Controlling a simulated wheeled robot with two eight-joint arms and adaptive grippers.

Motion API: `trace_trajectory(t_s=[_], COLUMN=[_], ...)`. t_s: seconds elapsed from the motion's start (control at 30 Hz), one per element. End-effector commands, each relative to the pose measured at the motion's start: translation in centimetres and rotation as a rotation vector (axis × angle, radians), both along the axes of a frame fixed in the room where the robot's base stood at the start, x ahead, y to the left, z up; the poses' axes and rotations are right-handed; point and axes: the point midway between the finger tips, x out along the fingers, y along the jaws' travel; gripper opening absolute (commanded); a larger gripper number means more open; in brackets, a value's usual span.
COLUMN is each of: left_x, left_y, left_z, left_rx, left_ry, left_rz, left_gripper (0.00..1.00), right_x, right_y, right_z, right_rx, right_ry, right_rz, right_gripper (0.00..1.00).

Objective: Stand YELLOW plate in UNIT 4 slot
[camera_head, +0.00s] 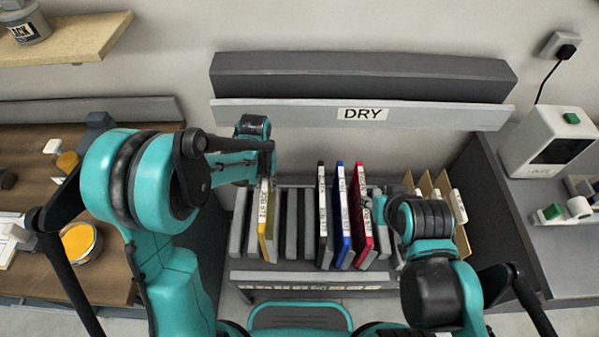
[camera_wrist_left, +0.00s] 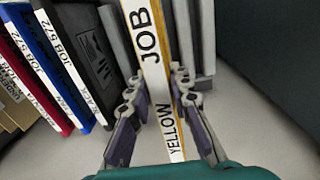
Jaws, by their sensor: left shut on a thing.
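The yellow plate (camera_head: 262,236) stands upright in the left part of the grey slotted rack (camera_head: 300,277), its labelled edge facing up. In the left wrist view the yellow plate (camera_wrist_left: 152,55) reads JOB and YELLOW along its white edge. My left gripper (camera_head: 268,174) is at the top of this plate, and in the wrist view its fingers (camera_wrist_left: 160,115) are shut on it from both sides. The plate's lower edge is hidden between the dividers. The rack's front labels are too small to read, so I cannot tell which slot is UNIT 4. My right gripper (camera_head: 378,206) is beside the red plate; its fingers are mostly hidden.
Black (camera_head: 323,215), blue (camera_head: 343,215) and red (camera_head: 361,215) plates stand in the rack right of the yellow one. Tan holders (camera_head: 440,186) stand farther right. The DRY shelf (camera_head: 440,117) runs behind. Grey dividers flank the yellow plate closely.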

Motion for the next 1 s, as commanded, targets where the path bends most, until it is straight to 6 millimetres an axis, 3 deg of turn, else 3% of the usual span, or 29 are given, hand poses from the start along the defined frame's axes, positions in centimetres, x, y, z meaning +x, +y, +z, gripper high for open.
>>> trace_trajectory(t_s=[0.2, 0.4, 0.73, 1.0], left_x=[1.2, 1.4, 1.4, 1.5], left_y=[-6.3, -9.8, -10.9, -10.9], left_z=[1.0, 1.2, 0.4, -1.8], left_rx=[-0.007, -0.010, -0.011, -0.011], left_ry=[0.001, 0.001, 0.002, 0.002], left_rz=[-0.006, -0.002, 0.000, 0.000], left_gripper=[0.00, 0.00, 0.00, 0.00], right_x=[0.0, 0.0, 0.0, 0.0], right_y=[0.0, 0.0, 0.0, 0.0], right_z=[2.1, 2.9, 2.6, 1.1], right_rx=[0.000, 0.000, 0.000, 0.000], right_ry=[0.000, 0.000, 0.000, 0.000], right_rz=[0.000, 0.000, 0.000, 0.000], right_gripper=[0.40, 0.40, 0.40, 0.40])
